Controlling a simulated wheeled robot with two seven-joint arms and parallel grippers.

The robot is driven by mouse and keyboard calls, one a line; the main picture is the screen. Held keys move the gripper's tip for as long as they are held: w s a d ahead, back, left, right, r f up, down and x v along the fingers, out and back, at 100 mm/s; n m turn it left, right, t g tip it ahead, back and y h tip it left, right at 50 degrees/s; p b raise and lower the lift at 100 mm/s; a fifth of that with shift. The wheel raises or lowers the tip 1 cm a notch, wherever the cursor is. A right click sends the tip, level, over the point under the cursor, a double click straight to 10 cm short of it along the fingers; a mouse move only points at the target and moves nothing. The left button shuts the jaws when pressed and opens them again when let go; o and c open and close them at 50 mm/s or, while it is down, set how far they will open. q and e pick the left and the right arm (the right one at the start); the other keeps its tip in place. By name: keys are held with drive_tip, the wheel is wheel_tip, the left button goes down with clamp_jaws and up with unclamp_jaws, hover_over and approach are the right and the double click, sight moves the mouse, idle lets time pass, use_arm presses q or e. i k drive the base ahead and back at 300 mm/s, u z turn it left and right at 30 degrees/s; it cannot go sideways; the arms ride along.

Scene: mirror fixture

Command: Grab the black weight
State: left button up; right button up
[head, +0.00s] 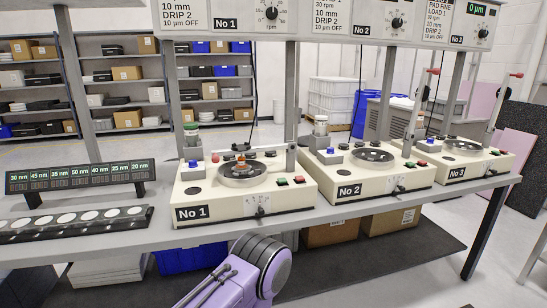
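I cannot pick out the black weight with certainty. Machine No 1 (245,208) has a round plate (228,178) with a small orange-brown and grey piece (241,163) at its middle. A grey block with a jar-like cylinder (192,133) above it stands at its back left. Machine No 2 (375,188) and machine No 3 (478,166) carry dark round discs (373,155), (462,146). A purple link of my arm with a dark ribbed joint is at the bottom middle, in front of the bench. Neither gripper is in view.
The grey bench (160,232) holds the machines, a lit display strip (80,177) and a black tray of pale discs (70,222) at left. Posts and a control panel (330,18) rise above. Boxes (390,221) and a blue bin (190,258) sit under the bench.

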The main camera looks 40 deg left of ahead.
sight(227, 158)
drive_tip(key=i, duration=1.2)
drive_tip(key=u, duration=0.05)
